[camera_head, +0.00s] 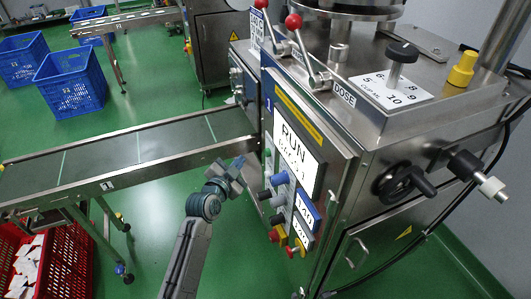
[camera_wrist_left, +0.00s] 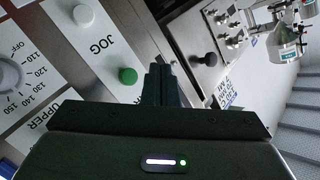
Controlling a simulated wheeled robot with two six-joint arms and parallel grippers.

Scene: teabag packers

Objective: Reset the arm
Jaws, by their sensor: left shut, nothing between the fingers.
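My left gripper (camera_head: 237,163) is in front of the packing machine (camera_head: 330,165), close to the left edge of its control panel. The arm comes up from the bottom of the head view. In the left wrist view the fingers (camera_wrist_left: 161,80) are together with nothing between them. A green button (camera_wrist_left: 128,76) and the JOG label show just left of the fingers there. I cannot tell whether the fingertips touch the panel. My right gripper is not in view.
A conveyor (camera_head: 120,157) runs left from the machine. A red crate (camera_head: 68,262) with white packets stands at the lower left. Blue crates (camera_head: 70,85) stand on the green floor behind. Red-knobbed levers (camera_head: 300,40) and a handwheel (camera_head: 402,183) stick out from the machine.

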